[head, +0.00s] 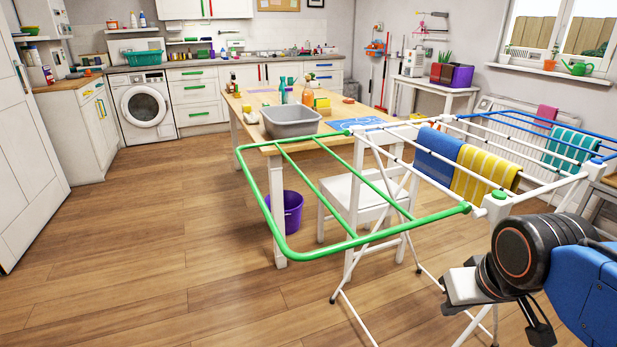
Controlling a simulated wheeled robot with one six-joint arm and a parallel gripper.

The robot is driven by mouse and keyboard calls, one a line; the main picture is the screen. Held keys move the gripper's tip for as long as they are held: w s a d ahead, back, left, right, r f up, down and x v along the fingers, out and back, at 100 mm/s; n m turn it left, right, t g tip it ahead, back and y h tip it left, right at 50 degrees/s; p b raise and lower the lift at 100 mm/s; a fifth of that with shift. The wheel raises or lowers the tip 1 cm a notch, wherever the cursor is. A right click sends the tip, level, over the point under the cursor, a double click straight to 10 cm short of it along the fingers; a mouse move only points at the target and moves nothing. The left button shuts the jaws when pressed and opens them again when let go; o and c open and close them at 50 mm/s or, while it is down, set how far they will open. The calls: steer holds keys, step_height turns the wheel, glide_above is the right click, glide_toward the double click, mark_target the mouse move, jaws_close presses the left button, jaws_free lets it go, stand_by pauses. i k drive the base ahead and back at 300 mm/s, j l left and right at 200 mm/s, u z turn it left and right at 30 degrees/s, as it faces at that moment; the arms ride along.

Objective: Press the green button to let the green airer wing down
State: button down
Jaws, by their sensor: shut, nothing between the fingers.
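The green airer wing (285,157) is a green tube frame that stands out level to the left from the white drying airer (490,215). The green button (499,194) is a small round cap on the white corner joint at the airer's near end, right beside the wing's green hinge end (464,208).
A blue towel (438,153) and a yellow striped towel (485,173) hang on the airer. A blue wing (540,125) extends on its far side. A table with a grey tub (291,121), a white chair (352,196) and a purple bucket (291,210) stand behind the green wing. The left floor is clear.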

mark_target(500, 195)
steer(key=k+j+z, duration=0.15)
steer(key=j+z, duration=0.25)
steer(key=k+j+z, duration=0.2)
steer(key=j+z, duration=0.25)
steer(key=k+j+z, duration=0.15)
steer(key=z, duration=0.25)
steer(key=k+j+z, duration=0.15)
steer(key=k+z, duration=0.25)
